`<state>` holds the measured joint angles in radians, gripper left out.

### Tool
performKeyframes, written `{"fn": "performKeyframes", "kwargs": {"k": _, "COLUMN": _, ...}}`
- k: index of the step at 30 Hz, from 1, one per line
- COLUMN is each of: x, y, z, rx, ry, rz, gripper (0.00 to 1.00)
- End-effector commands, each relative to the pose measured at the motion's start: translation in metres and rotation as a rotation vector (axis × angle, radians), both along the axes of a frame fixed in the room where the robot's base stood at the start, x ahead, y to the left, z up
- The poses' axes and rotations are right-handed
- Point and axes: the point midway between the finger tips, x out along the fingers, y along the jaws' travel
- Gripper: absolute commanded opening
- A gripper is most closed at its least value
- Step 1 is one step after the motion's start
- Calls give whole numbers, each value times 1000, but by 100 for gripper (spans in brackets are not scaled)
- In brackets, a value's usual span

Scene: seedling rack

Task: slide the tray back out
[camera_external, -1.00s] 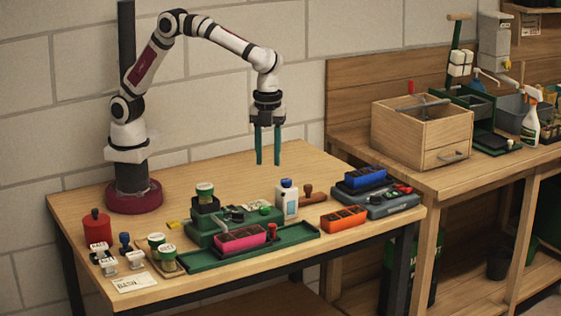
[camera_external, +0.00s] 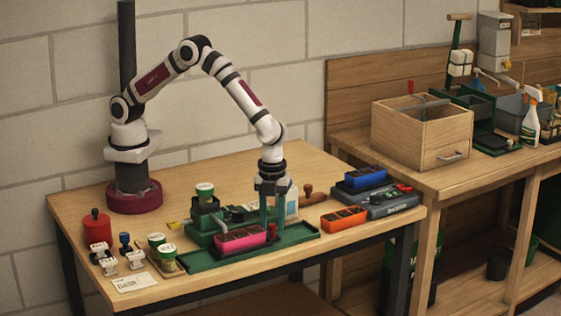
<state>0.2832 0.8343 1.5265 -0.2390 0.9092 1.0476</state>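A pink tray (camera_external: 240,239) with dark cells sits on the long green base (camera_external: 205,260), in front of the green machine (camera_external: 198,226). My gripper (camera_external: 274,236) points straight down at the right end of the pink tray, low over the green base. Its two green fingers stand apart with a gap between them, so it looks open. The small red knob by the tray's right end is mostly hidden at the fingers. I cannot tell whether the fingers touch it.
A white bottle (camera_external: 292,206) stands close behind my gripper, partly hidden. An orange tray (camera_external: 344,218) lies to the right, and a blue tray (camera_external: 366,178) sits on a grey device (camera_external: 385,203). Jars and stamps stand at the left. The table's back middle is clear.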

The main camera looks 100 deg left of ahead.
Motion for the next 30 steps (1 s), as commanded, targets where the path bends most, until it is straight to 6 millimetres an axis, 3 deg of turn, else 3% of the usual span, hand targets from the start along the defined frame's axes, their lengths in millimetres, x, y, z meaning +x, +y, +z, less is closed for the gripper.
{"fn": "performKeyframes", "kwargs": {"k": 4, "x": 0, "y": 0, "z": 0, "rx": 0, "ry": 0, "rz": 0, "gripper": 40}}
{"fn": "performKeyframes", "kwargs": {"k": 11, "x": 0, "y": 0, "z": 0, "rx": 0, "ry": 0, "rz": 0, "gripper": 0}}
{"fn": "performKeyframes", "kwargs": {"k": 30, "x": 0, "y": 0, "z": 1, "rx": 0, "ry": 0, "rz": 0, "gripper": 0}}
